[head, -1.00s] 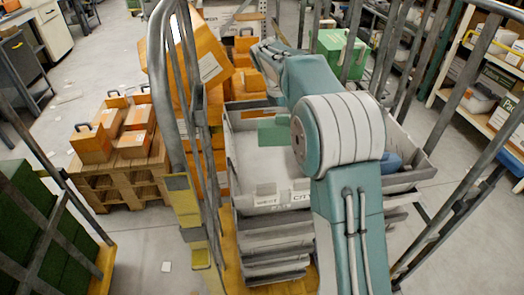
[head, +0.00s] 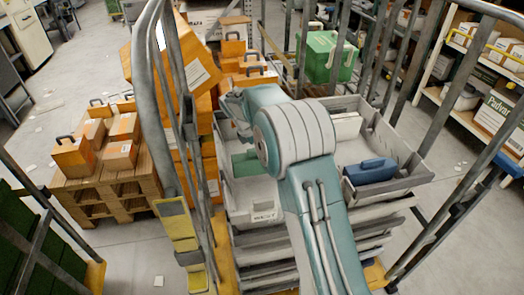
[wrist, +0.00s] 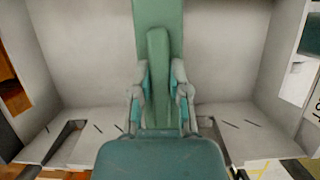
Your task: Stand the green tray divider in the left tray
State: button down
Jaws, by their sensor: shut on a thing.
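The green tray divider (wrist: 157,22) is a flat green plate with a raised rib along its middle. In the wrist view my gripper (wrist: 160,78) is shut on that rib, one finger on each side. In the head view the divider (head: 245,163) shows as a green patch over the left tray (head: 262,214), a grey-white tray with a label on its front. The tray's pale inside surrounds the divider in the wrist view. I cannot tell whether the divider's lower edge touches the tray floor. My arm hides the fingers in the head view.
To the right, a tray section (head: 405,185) holds a blue case (head: 370,171) and a white block (head: 345,126). Metal rails (head: 172,110) stand close on the left. Orange boxes sit on a pallet (head: 105,190) beyond them. A green crate (head: 328,57) stands behind.

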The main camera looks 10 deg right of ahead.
jog(key=shift+d+f, duration=0.1)
jog(key=shift+f, duration=0.3)
jog(key=shift+d, duration=0.2)
jog(key=shift+f, duration=0.1)
jog(key=shift+a+f, duration=0.1)
jog(key=shift+f, duration=0.25)
jog(key=shift+f, duration=0.1)
jog(key=c, duration=0.6)
grip_release()
